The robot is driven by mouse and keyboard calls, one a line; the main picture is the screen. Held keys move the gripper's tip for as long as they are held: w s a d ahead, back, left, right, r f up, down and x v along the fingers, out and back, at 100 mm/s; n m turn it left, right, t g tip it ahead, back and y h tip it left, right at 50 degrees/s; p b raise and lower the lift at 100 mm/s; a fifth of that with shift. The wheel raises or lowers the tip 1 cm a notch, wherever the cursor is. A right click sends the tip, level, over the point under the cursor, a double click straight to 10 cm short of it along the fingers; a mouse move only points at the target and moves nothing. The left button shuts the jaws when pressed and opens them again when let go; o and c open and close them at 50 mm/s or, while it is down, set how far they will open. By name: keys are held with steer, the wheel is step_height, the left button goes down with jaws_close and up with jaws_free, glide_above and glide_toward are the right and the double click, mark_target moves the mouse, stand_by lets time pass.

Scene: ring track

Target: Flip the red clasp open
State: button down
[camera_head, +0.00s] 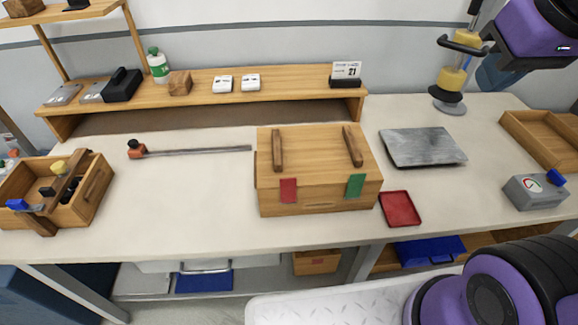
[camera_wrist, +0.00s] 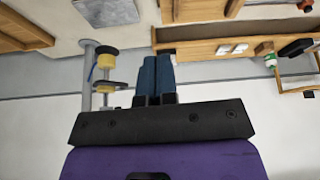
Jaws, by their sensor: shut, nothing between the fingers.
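A wooden box (camera_head: 315,205) stands at the middle of the bench with its lid down. The red clasp (camera_head: 288,190) lies over the front left of the lid edge, reaching onto the front face. A green clasp (camera_head: 355,186) sits the same way at the front right. Two dark wooden strips run along the lid top. My gripper (camera_wrist: 157,62) is shut and empty, its blue-grey fingers together. It is up at the right of the head view, well away from the box. The wrist view shows part of the box at its top edge, but not the clasps.
A red tray (camera_head: 400,208) lies right of the box, with a grey metal plate (camera_head: 422,147) behind it. A grey device (camera_head: 536,191) and a wooden tray (camera_head: 545,139) are farther right. A tool crate (camera_head: 95,195) stands left; a raised shelf (camera_head: 300,78) runs behind.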

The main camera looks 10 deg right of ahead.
steer(key=w+a+f+n+g, duration=0.25)
steer(key=w+a+n, duration=0.2)
steer(key=w, duration=0.25)
steer(key=w+a+f+n+g, duration=0.2)
steer(key=w+a+f+n, duration=0.25)
steer(key=w, duration=0.25)
steer(key=w+a+f+n+g, duration=0.3)
steer(key=w+a+f+n, duration=0.15)
steer(key=a+f, duration=0.3)
steer(key=n+g, duration=0.2)
steer(key=n, duration=0.2)
glide_toward(288, 189)
steer(key=w+v, duration=0.1)
steer(key=v, duration=0.4)
steer(key=shift+s+d+m, duration=0.15)
steer(key=shift+d+m, duration=0.1)
steer(key=shift+d, duration=0.1)
steer(key=shift+f, duration=0.1)
steer(key=x, duration=0.9)
steer(key=shift+s+f, duration=0.2)
steer(key=shift+f, duration=0.15)
